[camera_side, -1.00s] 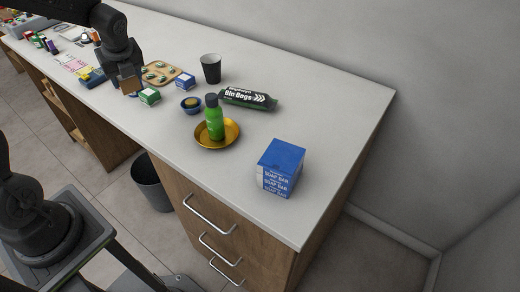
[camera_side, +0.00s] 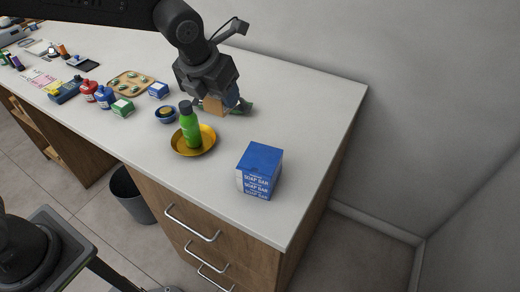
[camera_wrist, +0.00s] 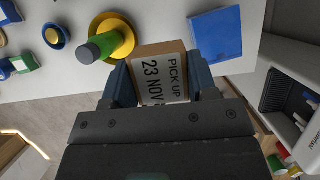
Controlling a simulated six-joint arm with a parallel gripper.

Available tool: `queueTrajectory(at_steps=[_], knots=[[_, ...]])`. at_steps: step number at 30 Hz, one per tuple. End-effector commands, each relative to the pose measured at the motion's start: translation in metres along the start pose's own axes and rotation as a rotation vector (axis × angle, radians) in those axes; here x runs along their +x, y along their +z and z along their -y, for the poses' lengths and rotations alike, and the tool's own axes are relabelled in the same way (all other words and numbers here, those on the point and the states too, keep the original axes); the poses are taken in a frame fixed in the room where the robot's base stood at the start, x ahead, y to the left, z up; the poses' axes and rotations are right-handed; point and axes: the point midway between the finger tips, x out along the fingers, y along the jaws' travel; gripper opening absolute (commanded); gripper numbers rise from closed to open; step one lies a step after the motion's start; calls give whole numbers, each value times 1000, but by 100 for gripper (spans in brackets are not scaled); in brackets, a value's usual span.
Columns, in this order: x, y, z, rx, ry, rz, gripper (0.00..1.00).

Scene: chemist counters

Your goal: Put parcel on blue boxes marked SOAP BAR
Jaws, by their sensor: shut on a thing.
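The parcel is a small brown box (camera_wrist: 162,74) with a white label reading PICK UP and 23 NOV in the wrist view. My gripper (camera_wrist: 163,84) is shut on it, one finger on each side. In the side view the parcel (camera_side: 213,106) hangs under my gripper (camera_side: 222,102), above the counter, behind the green bottle. The blue boxes marked SOAP BAR (camera_side: 259,171) stand stacked near the counter's front right corner. Their blue top (camera_wrist: 217,35) shows at the upper right in the wrist view, apart from the parcel.
A green bottle (camera_side: 190,128) stands on a golden dish (camera_side: 207,141) left of the soap boxes. A small blue bowl (camera_side: 165,115) is further left. The bin bags roll (camera_side: 246,107) is partly hidden behind my gripper. The counter right of it is clear.

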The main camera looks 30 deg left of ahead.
Motion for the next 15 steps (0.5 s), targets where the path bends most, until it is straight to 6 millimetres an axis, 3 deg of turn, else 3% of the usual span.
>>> queueTrajectory(at_steps=[9, 15], knots=[[39, -18, 70, 3, 0, -2, 28], [51, -24, 93, -1, 0, 0, 28]])
